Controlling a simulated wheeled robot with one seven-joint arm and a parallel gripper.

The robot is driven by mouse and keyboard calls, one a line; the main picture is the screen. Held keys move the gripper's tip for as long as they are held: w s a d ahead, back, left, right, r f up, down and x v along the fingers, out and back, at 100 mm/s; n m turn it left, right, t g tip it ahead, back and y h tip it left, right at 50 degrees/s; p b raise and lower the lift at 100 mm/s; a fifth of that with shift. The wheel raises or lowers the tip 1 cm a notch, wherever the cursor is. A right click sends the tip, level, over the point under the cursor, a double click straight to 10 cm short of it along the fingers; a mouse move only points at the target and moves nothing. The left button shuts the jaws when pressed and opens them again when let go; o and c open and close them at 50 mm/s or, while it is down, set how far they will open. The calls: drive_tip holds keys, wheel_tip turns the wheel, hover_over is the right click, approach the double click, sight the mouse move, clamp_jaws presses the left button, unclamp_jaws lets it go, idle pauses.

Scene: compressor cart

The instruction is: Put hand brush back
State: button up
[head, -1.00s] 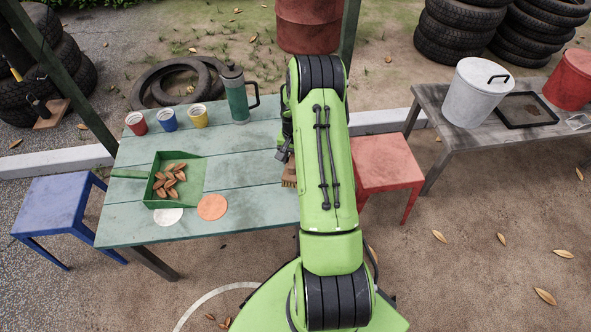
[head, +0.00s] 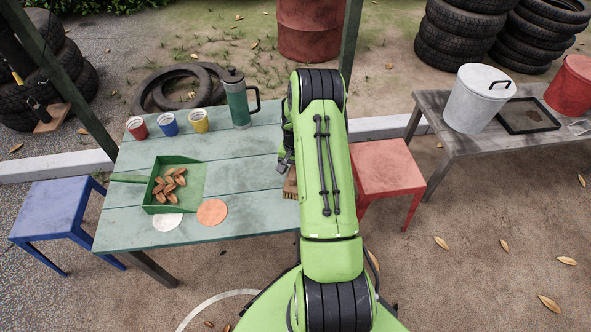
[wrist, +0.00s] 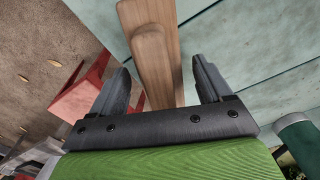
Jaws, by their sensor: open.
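The hand brush (head: 290,183) is on the right end of the green plank table (head: 245,215), mostly hidden behind my arm in the head view. In the wrist view its wooden handle (wrist: 153,55) runs down between my fingers. My gripper (wrist: 165,85) is open, with a finger on each side of the handle and a gap to both. In the head view my gripper (head: 284,165) shows only in part beside my arm. I cannot tell how high it is above the table.
A green dustpan (head: 198,180) with several leaves, three cups (head: 168,122), a flask (head: 237,100), and white and orange discs (head: 212,212) are on the table. A red stool (head: 388,170) stands at right, a blue stool (head: 50,210) at left. The grey bench (head: 455,145) holds a white bin (head: 478,97).

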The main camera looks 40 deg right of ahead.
drive_tip(key=a+r+n+t+p, duration=0.15)
drive_tip(key=a+r, duration=0.25)
drive_tip(key=r, duration=0.8)
drive_tip(key=a+r+n+p, duration=0.1)
drive_tip(key=a+r+p, duration=0.15)
drive_tip(key=r, duration=0.95)
drive_tip(key=s+a+r+n+t+h, duration=0.1)
drive_tip(key=s+a+r+n, duration=0.25)
drive_tip(key=a+r, duration=0.5)
drive_tip(key=s+a+r+n+t, duration=0.1)
drive_tip(key=s+a+r+n, duration=0.1)
drive_tip(key=s+a, duration=0.3)
drive_tip(key=s+a+r+n+t+y, duration=0.1)
drive_tip(key=s+a+r+n+t, duration=0.1)
drive_tip(key=s+a, duration=0.4)
drive_tip(key=s+n, duration=0.1)
drive_tip(key=s, duration=0.4)
drive_tip(key=shift+s+r, duration=0.25)
drive_tip(key=shift+s, duration=0.05)
